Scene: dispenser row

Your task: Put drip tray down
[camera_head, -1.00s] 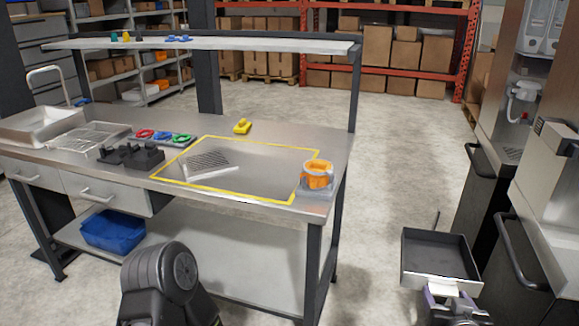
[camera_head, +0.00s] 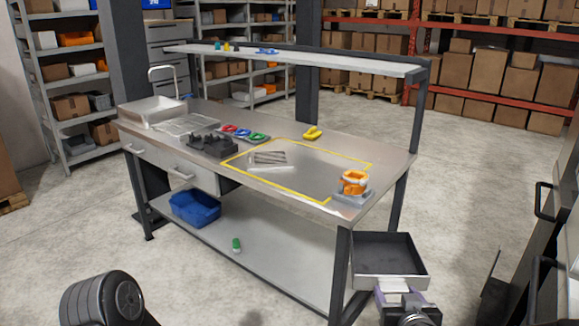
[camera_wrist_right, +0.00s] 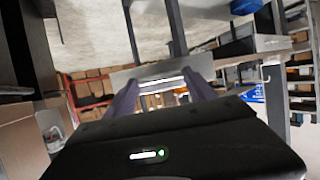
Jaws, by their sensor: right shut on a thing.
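The drip tray (camera_head: 390,255) is a dark, shallow square tray with a pale metal front. My right gripper (camera_head: 402,290) is shut on its front edge and holds it roughly level, at the near right corner of the workbench (camera_head: 300,205). In the head view the tray overlaps the bench leg and appears off the bench top. In the right wrist view the two purple fingers (camera_wrist_right: 162,88) hold the tray's pale front (camera_wrist_right: 150,70). My left gripper is out of view; only a dark part of my left arm shows at lower left.
A yellow outline (camera_head: 232,163) marks the bench top, with a slotted plate (camera_head: 268,159) inside it. An orange container (camera_head: 354,181) sits on a grey base at the right corner. A yellow object (camera_head: 312,133) lies behind. An upper shelf (camera_head: 300,62) spans the bench.

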